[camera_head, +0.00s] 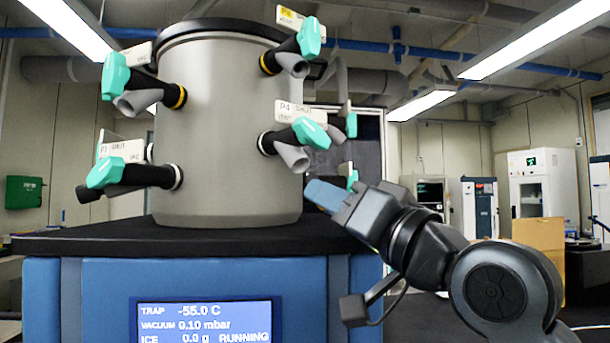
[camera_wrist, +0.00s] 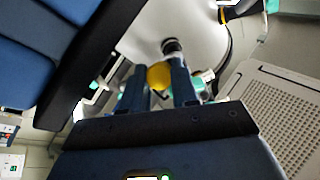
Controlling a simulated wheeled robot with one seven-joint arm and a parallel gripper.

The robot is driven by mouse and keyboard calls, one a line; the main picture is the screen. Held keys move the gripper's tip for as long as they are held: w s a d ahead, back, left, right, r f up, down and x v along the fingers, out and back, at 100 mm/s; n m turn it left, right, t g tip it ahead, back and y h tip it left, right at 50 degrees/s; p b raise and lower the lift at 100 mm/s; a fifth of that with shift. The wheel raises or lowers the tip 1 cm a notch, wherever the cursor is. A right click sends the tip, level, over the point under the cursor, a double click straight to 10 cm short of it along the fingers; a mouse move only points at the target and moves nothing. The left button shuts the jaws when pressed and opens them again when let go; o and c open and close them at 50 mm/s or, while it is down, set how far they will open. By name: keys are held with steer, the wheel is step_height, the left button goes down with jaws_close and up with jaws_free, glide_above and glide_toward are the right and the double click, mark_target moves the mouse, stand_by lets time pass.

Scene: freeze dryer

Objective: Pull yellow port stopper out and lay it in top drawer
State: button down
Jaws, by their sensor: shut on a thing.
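The yellow stopper (camera_wrist: 159,76) shows in the wrist view between the two blue fingers of my gripper (camera_wrist: 160,88), which is shut on it. A dark port (camera_wrist: 171,46) on the pale drum wall is just beyond it; I cannot tell whether the stopper still touches the port. In the head view my gripper (camera_head: 322,193) is at the lower right side of the grey drum (camera_head: 225,130), above the black top of the dryer, and the stopper is hidden. No top drawer can be made out in either view.
Black valve arms with teal handles (camera_head: 310,132) stick out around the drum, some just above my gripper. The blue dryer body (camera_head: 230,275) has a lit display (camera_head: 205,322) on its front. A perforated beige panel (camera_wrist: 292,115) is at the right in the wrist view.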

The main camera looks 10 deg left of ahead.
steer(key=shift+s+d+f, duration=0.25)
steer(key=shift+d+f, duration=0.1)
steer(key=shift+f, duration=0.05)
steer(key=shift+w+a+r+p, duration=0.3)
steer(key=shift+w+a+r, duration=0.15)
steer(key=shift+r, duration=0.1)
stand_by(0.8)
steer(key=shift+s, duration=0.1)
steer(key=shift+s+d, duration=1.5)
steer(key=shift+d, duration=0.15)
